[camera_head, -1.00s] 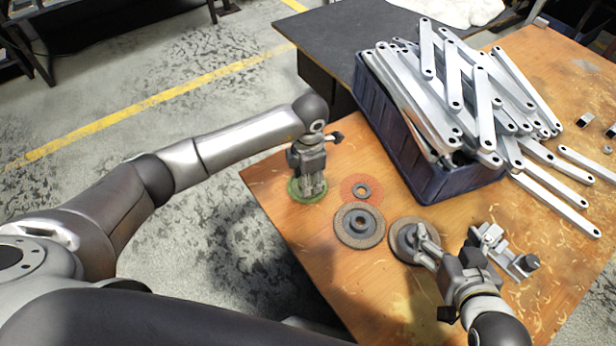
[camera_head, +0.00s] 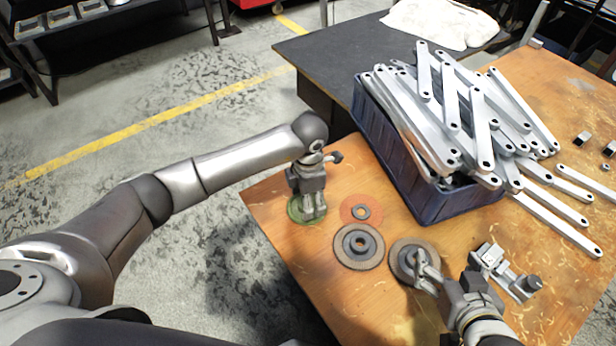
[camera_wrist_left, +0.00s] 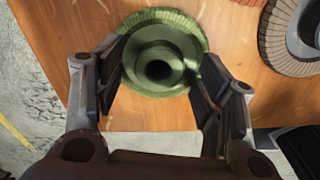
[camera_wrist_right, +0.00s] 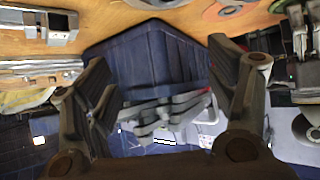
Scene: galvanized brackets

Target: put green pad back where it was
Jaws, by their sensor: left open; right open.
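The green pad (camera_head: 296,212), a round disc with a raised hub, lies on the wooden table near its left edge. My left gripper (camera_head: 314,212) is open and points down at it. In the left wrist view the fingers stand either side of the green pad's hub (camera_wrist_left: 160,52), and I cannot tell whether they touch it. My right gripper (camera_head: 428,278) is open and empty, in front of a grey-brown disc (camera_head: 402,258) that it partly hides. In the right wrist view, its fingers frame the blue crate.
A red disc (camera_head: 350,206) and another grey-brown disc (camera_head: 347,255) lie right of the green pad. A blue crate (camera_head: 440,208) heaped with metal brackets (camera_head: 455,115) stands behind. A metal fixture (camera_head: 505,272) sits at the right.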

